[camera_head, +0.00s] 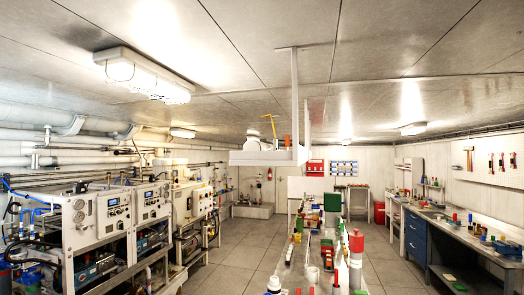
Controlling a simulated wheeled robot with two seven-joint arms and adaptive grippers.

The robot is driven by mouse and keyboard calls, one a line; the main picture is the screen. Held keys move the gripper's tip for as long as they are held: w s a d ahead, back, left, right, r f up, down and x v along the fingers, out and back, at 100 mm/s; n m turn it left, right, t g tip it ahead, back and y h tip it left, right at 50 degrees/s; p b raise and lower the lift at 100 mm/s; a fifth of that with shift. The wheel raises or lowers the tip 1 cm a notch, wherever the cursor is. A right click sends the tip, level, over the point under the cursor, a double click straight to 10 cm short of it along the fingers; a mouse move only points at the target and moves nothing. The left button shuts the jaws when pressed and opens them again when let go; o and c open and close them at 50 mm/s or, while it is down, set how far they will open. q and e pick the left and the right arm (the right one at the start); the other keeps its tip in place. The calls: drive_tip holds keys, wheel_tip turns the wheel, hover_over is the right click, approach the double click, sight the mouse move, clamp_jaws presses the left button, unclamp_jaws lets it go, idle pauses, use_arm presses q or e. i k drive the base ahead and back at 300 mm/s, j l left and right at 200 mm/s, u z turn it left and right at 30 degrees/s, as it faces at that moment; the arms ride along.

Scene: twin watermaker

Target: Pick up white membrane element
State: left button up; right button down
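I cannot pick out the white membrane element with certainty. Several small white cylindrical things stand at the near end of the long central bench, among them a white cylinder (313,275) and a taller white piece with a red top (355,262). At this size I cannot tell whether either is the membrane element. Neither of my grippers shows in the head view.
The cluttered central bench (326,262) runs away from me, with a green box (332,202) farther along. A white shelf (270,158) hangs above. Watermaker machines (103,215) line the left, a workbench (450,232) the right. Bare floor (238,255) lies left of the bench.

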sight(251, 145)
drive_tip(key=k, duration=0.1)
drive_tip(key=l+u, duration=0.25)
drive_tip(key=l, duration=0.4)
drive_tip(key=l+u, duration=0.25)
drive_tip(key=l, duration=0.4)
drive_tip(key=i+j+z, duration=0.25)
drive_tip(key=j+z, duration=0.15)
drive_tip(key=j, duration=0.4)
drive_tip(key=i+j+z, duration=0.2)
drive_tip(key=j+z, duration=0.15)
drive_tip(key=j, duration=0.45)
drive_tip(key=j+z, duration=0.4)
drive_tip(key=j, duration=0.45)
drive_tip(key=j+z, duration=0.35)
drive_tip(key=j, duration=0.55)
